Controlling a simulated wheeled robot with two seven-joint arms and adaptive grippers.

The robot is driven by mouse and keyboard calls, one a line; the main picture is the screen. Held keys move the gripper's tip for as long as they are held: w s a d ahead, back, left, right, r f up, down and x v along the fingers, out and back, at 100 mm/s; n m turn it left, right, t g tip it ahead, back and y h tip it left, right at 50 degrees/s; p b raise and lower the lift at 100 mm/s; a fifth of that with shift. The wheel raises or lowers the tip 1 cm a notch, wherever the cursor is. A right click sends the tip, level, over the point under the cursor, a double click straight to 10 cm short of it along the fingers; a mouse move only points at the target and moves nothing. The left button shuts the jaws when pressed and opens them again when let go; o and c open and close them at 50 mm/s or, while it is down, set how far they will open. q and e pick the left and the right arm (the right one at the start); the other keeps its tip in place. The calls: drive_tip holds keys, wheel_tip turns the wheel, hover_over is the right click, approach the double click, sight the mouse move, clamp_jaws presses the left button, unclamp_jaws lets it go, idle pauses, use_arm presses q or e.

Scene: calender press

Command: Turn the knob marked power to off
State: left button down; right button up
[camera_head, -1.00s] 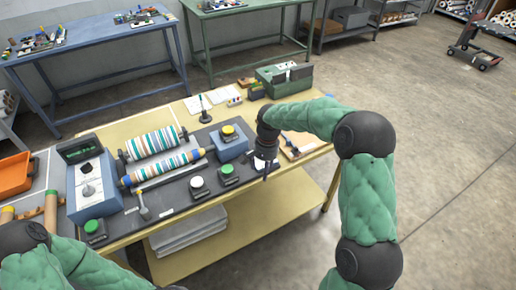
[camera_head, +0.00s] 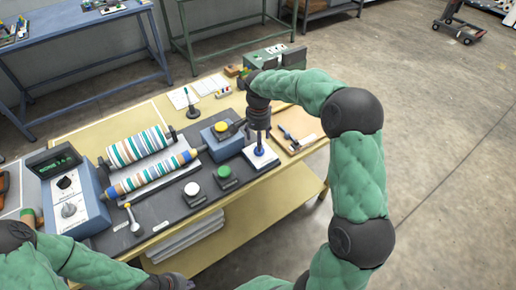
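A blue-grey control box (camera_head: 92,205) stands at the left end of the table. Its white face has an upper black knob (camera_head: 65,182) and a lower grey knob (camera_head: 68,210); their labels are too small to read, so I cannot tell which is marked power. My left gripper (camera_head: 166,283) is a dark shape at the bottom edge, in front of the box and to its right; its fingers cannot be made out. My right gripper (camera_head: 259,137) points down, its fingers apart, above a blue-topped part on a white plate (camera_head: 262,160) at the table's right.
A green display (camera_head: 52,161) is lit on the box. Clear table shows along the front edge.

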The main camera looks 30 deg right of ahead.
wheel_tip(320, 180, down, 5)
drive_tip(key=shift+r+b, duration=0.1)
drive_tip(key=shift+b, duration=0.55)
drive_tip(key=c, duration=1.1)
